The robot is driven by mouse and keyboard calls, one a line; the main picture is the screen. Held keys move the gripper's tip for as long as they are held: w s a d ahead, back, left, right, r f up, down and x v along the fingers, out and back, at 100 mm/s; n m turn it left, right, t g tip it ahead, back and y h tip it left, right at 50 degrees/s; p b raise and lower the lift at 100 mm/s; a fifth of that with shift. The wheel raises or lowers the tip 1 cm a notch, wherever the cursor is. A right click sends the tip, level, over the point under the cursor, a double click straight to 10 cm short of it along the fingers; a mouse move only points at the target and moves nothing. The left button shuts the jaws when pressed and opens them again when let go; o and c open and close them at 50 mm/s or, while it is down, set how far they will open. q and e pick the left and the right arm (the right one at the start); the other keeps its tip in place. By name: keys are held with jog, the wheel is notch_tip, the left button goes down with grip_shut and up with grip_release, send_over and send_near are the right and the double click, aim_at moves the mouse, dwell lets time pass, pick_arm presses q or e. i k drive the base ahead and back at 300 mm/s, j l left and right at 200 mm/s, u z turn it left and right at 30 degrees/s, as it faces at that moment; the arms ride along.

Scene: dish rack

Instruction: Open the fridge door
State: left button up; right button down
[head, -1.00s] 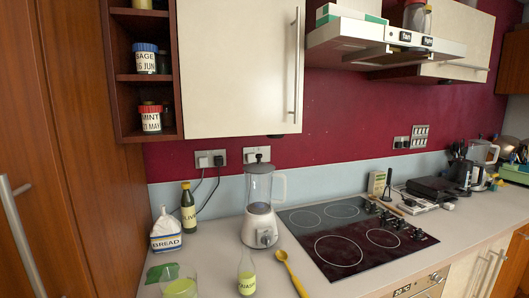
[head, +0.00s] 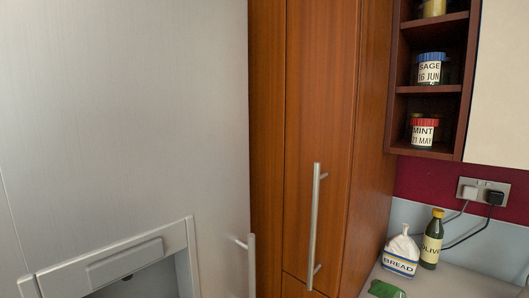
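The fridge (head: 130,110) is a large light grey front that fills the left half of the head view. Its door looks shut. A recessed dispenser (head: 125,262) is set in its lower part, cut off by the bottom edge. A vertical metal handle (head: 251,268) stands out near the fridge's right edge, and its lower end is out of view. Neither of my grippers is in view.
A tall wooden cupboard (head: 318,110) with a long metal handle (head: 315,225) stands right of the fridge. Further right are a spice shelf (head: 427,92) and a counter (head: 440,285) with a bread bag (head: 400,255) and an olive bottle (head: 431,240).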

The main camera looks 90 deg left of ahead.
aim_at(125, 124)
jog(key=l+u, duration=0.1)
jog(key=u, duration=3.85)
